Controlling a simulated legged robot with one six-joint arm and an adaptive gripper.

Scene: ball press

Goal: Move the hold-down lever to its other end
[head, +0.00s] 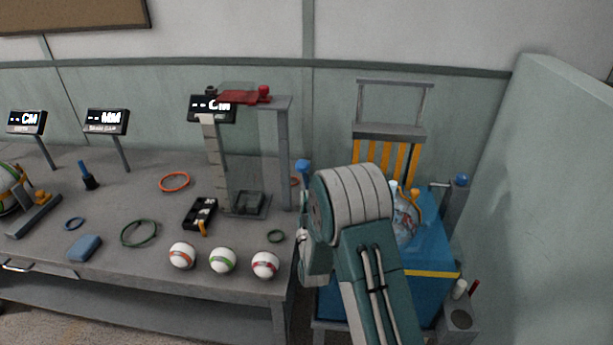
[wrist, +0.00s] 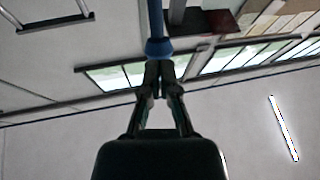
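In the wrist view a blue knob (wrist: 158,47) on a blue rod lies straight ahead of my gripper (wrist: 159,66). The two dark fingers converge, with only a narrow gap at the tips, and appear closed on the knob's near end. In the head view my arm hides the gripper and whatever it holds. A blue-topped part (head: 303,166) shows just left of my arm. A lever with a blue ball knob (head: 461,181) stands to the right, beside the blue press (head: 432,257). I cannot tell which of these is the knob in the wrist view.
A grey bench (head: 120,258) fills the left, with three striped balls, several rings and a measuring stand (head: 283,155). The press carries an orange-striped panel (head: 402,160) at its back. A pale green wall (head: 560,180) closes off the right side.

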